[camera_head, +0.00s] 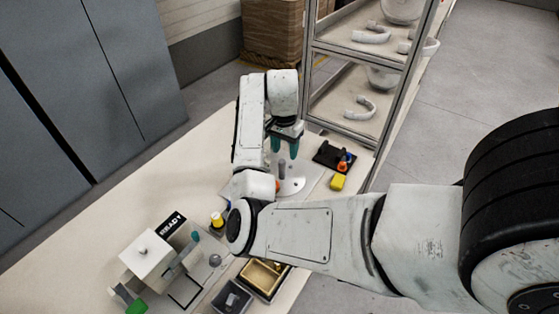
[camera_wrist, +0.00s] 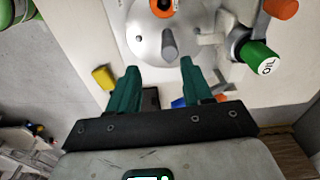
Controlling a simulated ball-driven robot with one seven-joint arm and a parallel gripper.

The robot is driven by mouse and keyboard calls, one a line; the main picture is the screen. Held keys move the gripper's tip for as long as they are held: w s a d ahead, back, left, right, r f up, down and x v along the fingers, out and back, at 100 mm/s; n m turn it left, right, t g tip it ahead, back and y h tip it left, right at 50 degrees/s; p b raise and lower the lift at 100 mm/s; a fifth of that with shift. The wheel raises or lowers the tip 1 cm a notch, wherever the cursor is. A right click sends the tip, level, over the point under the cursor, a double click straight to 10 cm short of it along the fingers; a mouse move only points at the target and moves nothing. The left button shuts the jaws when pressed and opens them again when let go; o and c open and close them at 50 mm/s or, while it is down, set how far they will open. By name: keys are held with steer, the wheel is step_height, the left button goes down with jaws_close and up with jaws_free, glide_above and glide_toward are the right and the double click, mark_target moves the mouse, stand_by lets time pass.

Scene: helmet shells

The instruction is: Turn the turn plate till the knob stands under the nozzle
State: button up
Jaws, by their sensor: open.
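The turn plate (camera_wrist: 145,38) is a pale disc at the top of the wrist view, and part of it shows in the head view (camera_head: 293,187). A grey upright knob (camera_wrist: 170,45) stands on it; it also shows in the head view (camera_head: 282,168). My gripper (camera_wrist: 157,68) is open with green fingers spread and nothing between them. In the head view my gripper (camera_head: 285,148) points down, above and close to the knob. An orange ring with a dark centre (camera_wrist: 162,6) shows at the top edge; I cannot tell whether it is the nozzle.
A green cylinder marked OIL (camera_wrist: 262,58) is right of the plate in the wrist view. A yellow block (camera_head: 338,182) and a black tray (camera_head: 330,157) lie right of the plate. A framed rack (camera_head: 349,130) stands behind. A white box (camera_head: 152,250) and gold tray (camera_head: 263,277) are nearer.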

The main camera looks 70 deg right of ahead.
mark_target(282, 169)
steer(key=shift+w+d+r+m+y, duration=0.15)
steer(key=shift+w+d+m+y, duration=0.2)
steer(key=shift+w, duration=0.2)
steer(key=shift+f, duration=0.25)
step_height(282, 169, down, 10)
steer(key=shift+f+p, duration=0.15)
steer(key=shift+p, duration=0.45)
steer(key=shift+c, duration=0.3)
jaws_close()
